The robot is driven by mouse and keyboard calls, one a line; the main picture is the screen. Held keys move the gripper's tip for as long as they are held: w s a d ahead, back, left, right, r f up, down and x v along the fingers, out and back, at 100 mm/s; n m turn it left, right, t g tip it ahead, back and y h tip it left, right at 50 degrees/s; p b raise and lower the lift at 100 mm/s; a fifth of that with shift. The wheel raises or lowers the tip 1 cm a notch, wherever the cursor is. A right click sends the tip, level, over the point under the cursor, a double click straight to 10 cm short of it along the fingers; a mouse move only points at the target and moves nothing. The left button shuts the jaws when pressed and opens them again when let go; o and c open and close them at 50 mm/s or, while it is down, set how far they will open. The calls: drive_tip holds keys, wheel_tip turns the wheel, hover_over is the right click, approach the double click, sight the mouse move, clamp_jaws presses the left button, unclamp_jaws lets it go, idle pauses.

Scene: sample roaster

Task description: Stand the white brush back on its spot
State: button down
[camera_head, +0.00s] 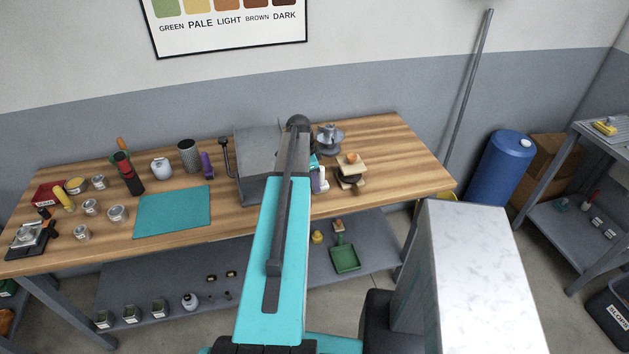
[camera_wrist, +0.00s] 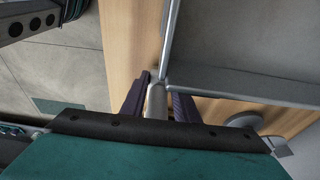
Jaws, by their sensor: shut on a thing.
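My gripper (camera_wrist: 158,92) shows in the wrist view with its two purple fingers closed around a pale, whitish cylindrical piece (camera_wrist: 156,103), which looks like the white brush. Only a short length of it shows; the rest is hidden by my gripper's body. In the head view my arm covers most of the gripper, and a small white and purple patch shows just right of the arm, beside the grey roaster (camera_head: 258,150). I cannot tell whether the brush touches the bench. The brush's spot cannot be made out.
The wooden bench (camera_head: 385,145) holds a teal mat (camera_head: 172,212), several tins, a black cylinder (camera_head: 188,154) and a purple item (camera_head: 207,165) left of the roaster. A grey metal piece (camera_head: 329,138) and a small wooden stand (camera_head: 350,170) are close on the right. The bench's right end is clear.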

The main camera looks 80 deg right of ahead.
drive_tip(key=shift+f, duration=0.1)
drive_tip(key=c, duration=1.4)
unclamp_jaws()
drive_tip(key=shift+r, duration=0.2)
drive_tip(key=shift+w+a+r+b, duration=0.3)
drive_tip(key=shift+r+b, duration=0.4)
drive_tip(key=shift+r, duration=1.25)
drive_tip(key=shift+w+a+r+b, duration=0.1)
drive_tip(key=shift+w+r+b, duration=0.5)
drive_tip(key=shift+r, duration=1.3)
drive_tip(key=shift+w+a+r+b, duration=0.2)
drive_tip(key=shift+r+b, duration=0.6)
drive_tip(key=shift+r, duration=1.15)
drive_tip(key=shift+d, duration=0.1)
